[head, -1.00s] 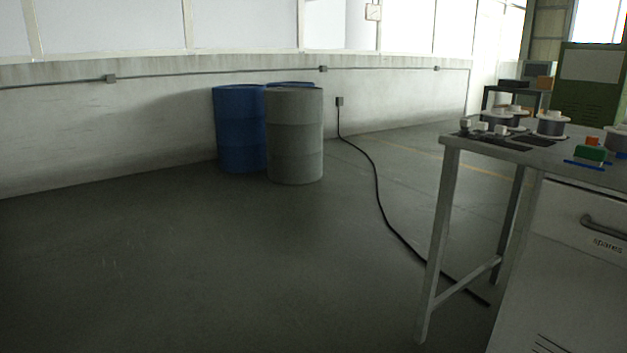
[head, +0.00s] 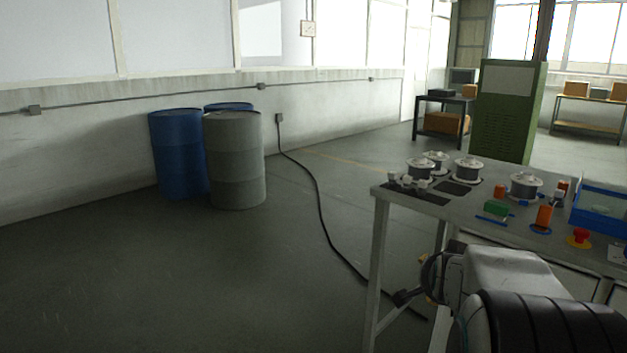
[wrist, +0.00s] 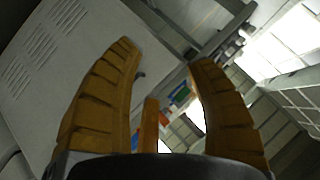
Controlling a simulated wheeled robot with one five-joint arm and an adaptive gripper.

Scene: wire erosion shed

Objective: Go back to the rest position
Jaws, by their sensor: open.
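My gripper (wrist: 165,65) shows in the wrist view with its two ribbed orange-brown fingers spread apart and nothing between them. In the head view my arm is at the lower right, in front of the workbench (head: 372,280), and most of my gripper is hidden behind it. The wrist view is tilted and shows a pale cabinet panel (wrist: 60,75) with vent slots at the left, and the bench edge beyond the fingers.
The bench carries several wire spools (head: 467,170), a green block (head: 496,208), a red button (head: 579,237) and a blue tray (head: 600,225). Blue (head: 178,155) and grey (head: 235,160) drums stand by the wall. A black cable (head: 320,215) crosses the floor. Open floor lies at the left.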

